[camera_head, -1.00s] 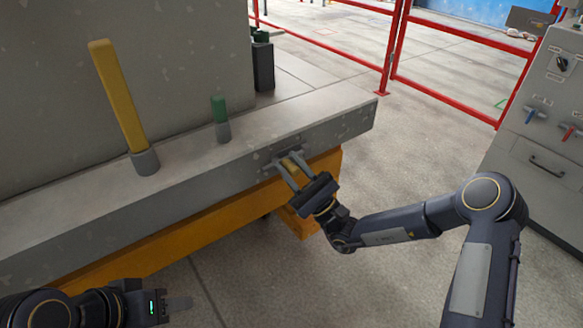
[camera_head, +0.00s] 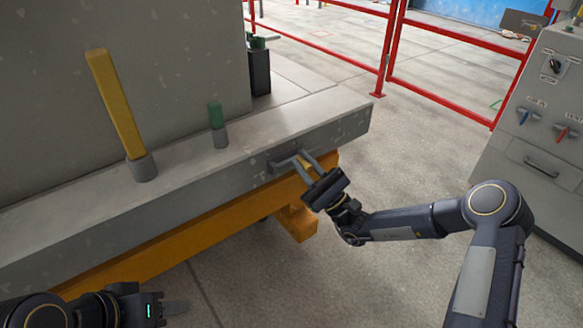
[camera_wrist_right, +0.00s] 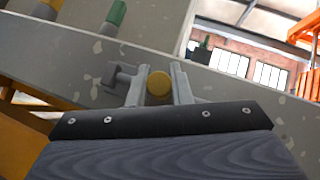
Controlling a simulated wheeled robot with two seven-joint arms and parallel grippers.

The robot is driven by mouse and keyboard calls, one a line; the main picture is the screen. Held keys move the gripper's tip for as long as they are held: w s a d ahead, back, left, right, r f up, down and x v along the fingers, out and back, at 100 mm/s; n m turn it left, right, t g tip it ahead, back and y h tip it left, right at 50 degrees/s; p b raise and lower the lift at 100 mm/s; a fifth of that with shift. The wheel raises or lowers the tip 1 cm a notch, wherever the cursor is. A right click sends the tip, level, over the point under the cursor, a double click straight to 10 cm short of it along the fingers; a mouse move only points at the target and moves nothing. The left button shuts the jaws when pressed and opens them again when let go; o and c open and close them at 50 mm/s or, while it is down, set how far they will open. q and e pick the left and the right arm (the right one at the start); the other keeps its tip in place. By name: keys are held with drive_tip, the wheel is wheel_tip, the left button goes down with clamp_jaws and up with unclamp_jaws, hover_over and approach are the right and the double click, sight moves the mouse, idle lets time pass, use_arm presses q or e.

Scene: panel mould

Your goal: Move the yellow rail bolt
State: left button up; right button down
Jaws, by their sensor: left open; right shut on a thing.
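The yellow rail bolt shows as a round yellow end (camera_wrist_right: 159,83) between the fingers of my right gripper (camera_wrist_right: 159,88) in the right wrist view. In the head view my right gripper (camera_head: 306,166) is shut on the bolt at the front face of the grey concrete rail (camera_head: 235,170). A grey bracket (camera_head: 282,163) sits on that face just left of the fingers; it also shows in the wrist view (camera_wrist_right: 119,78). The rest of the bolt is hidden. My left gripper (camera_head: 172,307) is open and low at the bottom left, away from the rail.
A tall yellow post (camera_head: 117,105) and a short green-topped post (camera_head: 217,125) stand in grey sockets on the ledge. An orange beam (camera_head: 200,232) runs below it. A grey control cabinet (camera_head: 535,130) stands at the right, and a red railing (camera_head: 445,65) behind. Floor between is open.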

drive_tip(key=shift+w+d, duration=0.25)
drive_tip(key=shift+d, duration=0.05)
drive_tip(key=c, duration=1.6)
unclamp_jaws()
drive_tip(key=shift+d, duration=0.1)
drive_tip(key=shift+f, duration=0.1)
drive_tip(key=v, duration=0.7)
drive_tip(key=shift+s+d+f+p, duration=0.15)
drive_tip(key=shift+d+f+p, duration=0.05)
drive_tip(key=shift+d+p, duration=0.1)
drive_tip(key=shift+a, duration=0.1)
